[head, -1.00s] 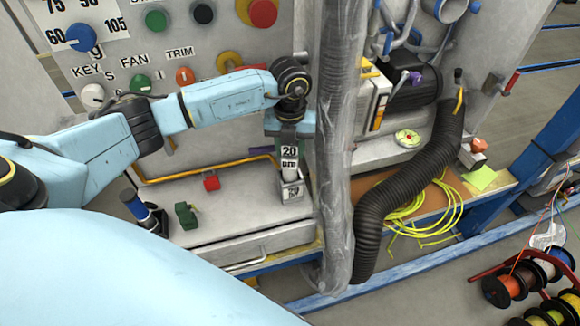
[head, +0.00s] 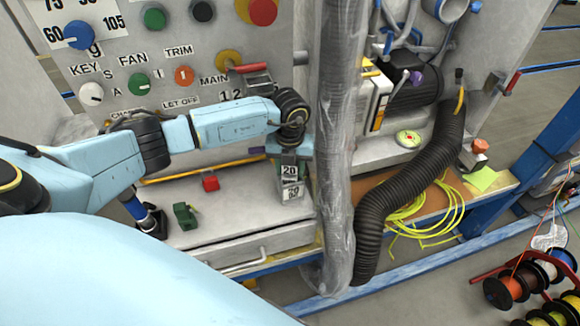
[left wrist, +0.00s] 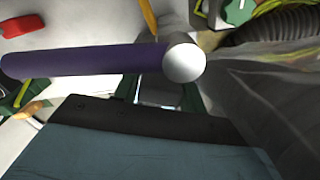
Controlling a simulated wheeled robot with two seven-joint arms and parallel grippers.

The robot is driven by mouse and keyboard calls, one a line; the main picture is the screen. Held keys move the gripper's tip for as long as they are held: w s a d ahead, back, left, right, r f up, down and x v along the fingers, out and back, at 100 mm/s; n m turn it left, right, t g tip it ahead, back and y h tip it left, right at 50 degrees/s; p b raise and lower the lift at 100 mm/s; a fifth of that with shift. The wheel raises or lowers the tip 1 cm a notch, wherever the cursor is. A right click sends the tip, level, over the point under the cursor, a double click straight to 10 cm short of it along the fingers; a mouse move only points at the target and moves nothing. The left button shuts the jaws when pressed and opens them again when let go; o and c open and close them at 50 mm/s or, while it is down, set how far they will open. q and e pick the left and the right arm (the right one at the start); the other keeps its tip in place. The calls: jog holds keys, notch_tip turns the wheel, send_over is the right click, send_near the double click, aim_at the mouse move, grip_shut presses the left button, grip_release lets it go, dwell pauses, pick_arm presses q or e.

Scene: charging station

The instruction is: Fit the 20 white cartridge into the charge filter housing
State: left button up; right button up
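The white cartridge (head: 290,171), labelled 20, stands upright under my left gripper, with its lower part inside the charge filter housing (head: 292,191). The housing is a grey cup on the bench next to the wrapped vertical pipe. My left gripper (head: 289,155) points straight down and appears shut on the cartridge's top; its fingertips are largely hidden. In the left wrist view a purple bar (left wrist: 90,64) with a white ball end crosses in front of the gripper, and the cartridge is not clear there. My right gripper is not in view.
The wrapped pipe (head: 340,140) stands close at the right of the housing. A black corrugated hose (head: 405,200) and yellow cable (head: 425,215) lie farther right. The control panel is behind.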

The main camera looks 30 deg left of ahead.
pick_arm(q)
jog(key=o, duration=0.3)
jog(key=shift+r, duration=0.1)
jog(key=shift+r, duration=0.3)
notch_tip(320, 180, up, 11)
jog(key=shift+f+p, duration=0.2)
jog(key=shift+p, duration=0.45)
jog(key=shift+r, duration=0.5)
